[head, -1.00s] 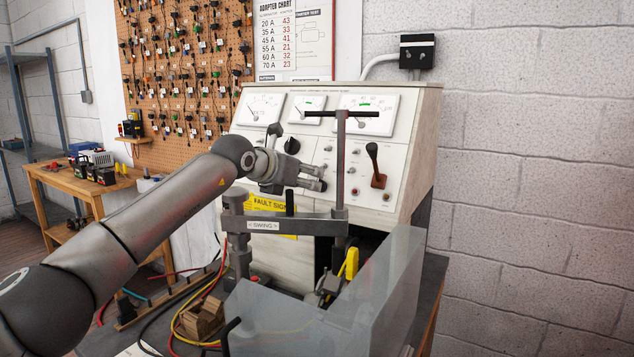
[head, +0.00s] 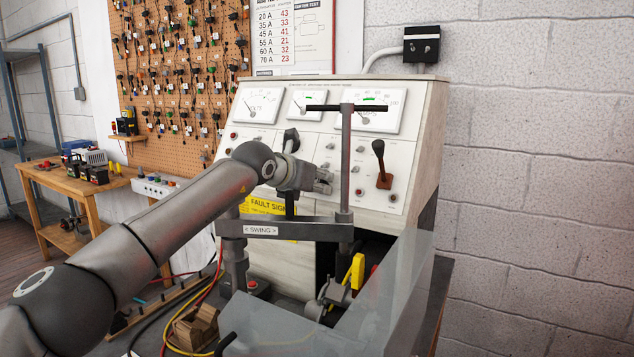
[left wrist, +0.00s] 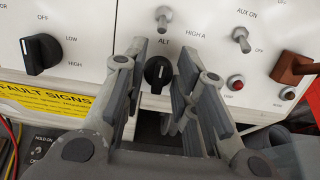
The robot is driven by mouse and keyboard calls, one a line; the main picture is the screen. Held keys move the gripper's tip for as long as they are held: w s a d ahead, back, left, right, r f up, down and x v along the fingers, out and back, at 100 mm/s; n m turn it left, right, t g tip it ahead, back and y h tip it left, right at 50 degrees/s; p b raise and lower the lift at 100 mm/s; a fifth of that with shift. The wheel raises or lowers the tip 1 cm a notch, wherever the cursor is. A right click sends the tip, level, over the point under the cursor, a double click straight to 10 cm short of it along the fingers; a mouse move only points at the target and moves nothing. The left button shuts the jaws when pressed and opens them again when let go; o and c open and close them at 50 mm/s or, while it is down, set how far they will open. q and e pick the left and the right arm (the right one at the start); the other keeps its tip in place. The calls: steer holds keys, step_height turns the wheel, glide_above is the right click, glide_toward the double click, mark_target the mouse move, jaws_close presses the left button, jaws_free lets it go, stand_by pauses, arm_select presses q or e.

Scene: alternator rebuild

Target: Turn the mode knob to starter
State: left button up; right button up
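The mode knob (left wrist: 158,73) is a round black knob on the white sloping panel, below the label ALT in the left wrist view. Its white pointer mark is turned roughly up toward ALT. My left gripper (left wrist: 161,62) is open, with one finger on each side of the knob and visible gaps between. In the head view the left gripper (head: 325,181) is in front of the panel and hides the knob. Any starter label is hidden or out of view. My right gripper is not in view.
A second black knob (left wrist: 42,54) marked OFF, LOW and HIGH is to the left. A grey swing arm with a T-handle post (head: 345,155) stands close to the gripper. A clear guard (head: 385,290) is below.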

arm_select(q)
steer(key=shift+c, duration=0.6)
steer(key=shift+m+p, duration=0.65)
steer(key=shift+m, duration=0.85)
steer(key=o, duration=0.9)
steer(key=shift+o, duration=0.2)
steer(key=shift+s+a+r, duration=0.35)
steer(key=shift+s+a, duration=0.05)
steer(key=shift+s, duration=0.1)
steer(key=v, duration=1)
steer(key=shift+s+a, duration=0.2)
steer(key=shift+a, duration=0.05)
